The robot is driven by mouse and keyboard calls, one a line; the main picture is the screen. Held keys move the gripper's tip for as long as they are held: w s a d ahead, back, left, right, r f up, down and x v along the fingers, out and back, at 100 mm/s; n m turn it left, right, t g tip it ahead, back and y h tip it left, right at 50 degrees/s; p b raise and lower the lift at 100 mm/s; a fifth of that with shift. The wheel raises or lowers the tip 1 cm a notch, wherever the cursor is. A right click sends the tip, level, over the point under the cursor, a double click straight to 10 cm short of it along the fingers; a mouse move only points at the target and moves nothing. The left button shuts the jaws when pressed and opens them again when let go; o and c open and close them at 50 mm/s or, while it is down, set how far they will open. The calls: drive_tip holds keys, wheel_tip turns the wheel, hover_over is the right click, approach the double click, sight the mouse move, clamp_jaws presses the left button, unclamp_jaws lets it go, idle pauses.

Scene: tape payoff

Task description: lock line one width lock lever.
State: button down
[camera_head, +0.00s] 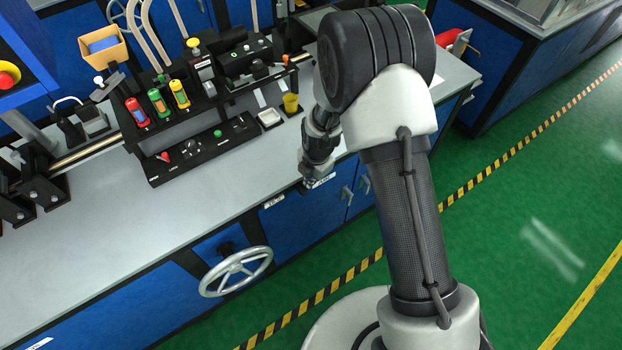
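I cannot tell for sure which part is the line one width lock lever. A lever with a pale knob (99,81) stands on the bench at the left, beside a tan tray. A yellow-knobbed lever (193,43) rises from the black machine at the back. My gripper (311,183) hangs at the front edge of the bench, to the right of the black control panel and apart from both levers. It is small and dark in this view, partly hidden by my own wrist, and its fingers cannot be made out. Nothing is visibly held.
The black control panel (205,150) with knobs sits mid-bench. Red, green and yellow cylinders (158,102) stand behind it. A yellow cup (291,104) and white dish (269,118) are near my arm. A handwheel (236,271) juts from the bench front. The grey benchtop (120,240) is clear in front.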

drive_tip(key=shift+w+d+f+b, duration=0.4)
drive_tip(key=shift+d+f+b, duration=0.15)
drive_tip(key=shift+b, duration=0.75)
drive_tip(key=shift+w+d+f+b, duration=0.4)
drive_tip(key=shift+d+b, duration=0.25)
drive_tip(key=shift+b, duration=0.6)
drive_tip(key=shift+w+d+f+b, duration=0.5)
drive_tip(key=shift+d+f+b, duration=0.3)
drive_tip(key=shift+b, duration=0.85)
drive_tip(key=shift+f, duration=0.1)
